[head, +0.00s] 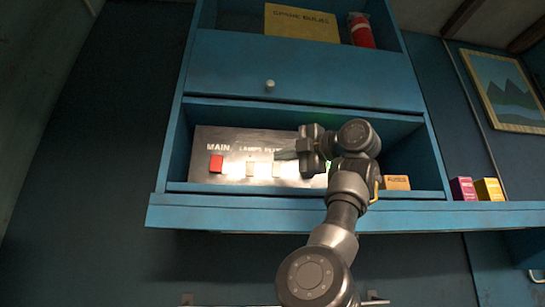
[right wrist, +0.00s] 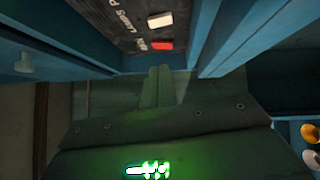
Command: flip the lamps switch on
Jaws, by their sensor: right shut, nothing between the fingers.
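The switch panel (head: 232,178) is a pale plate in the blue cabinet's open shelf. Under the MAIN label is a red switch (head: 216,163). Under the LAMPS label is a white lamps switch (head: 250,168), and another pale switch (head: 277,169) is to its right. My right gripper (head: 284,155) is shut and empty, pointing left in front of the panel, right of the lamps switch. In the right wrist view its closed fingers (right wrist: 158,88) are below the red switch (right wrist: 162,45) and the white switch (right wrist: 160,20). Contact with the panel cannot be told. My left gripper is not in view.
The blue shelf edge (head: 260,201) runs under the panel. An orange box (head: 396,183) sits right of my arm. Purple (head: 463,189) and yellow (head: 489,189) boxes stand farther right. A closed blue door with a knob (head: 270,86) is above.

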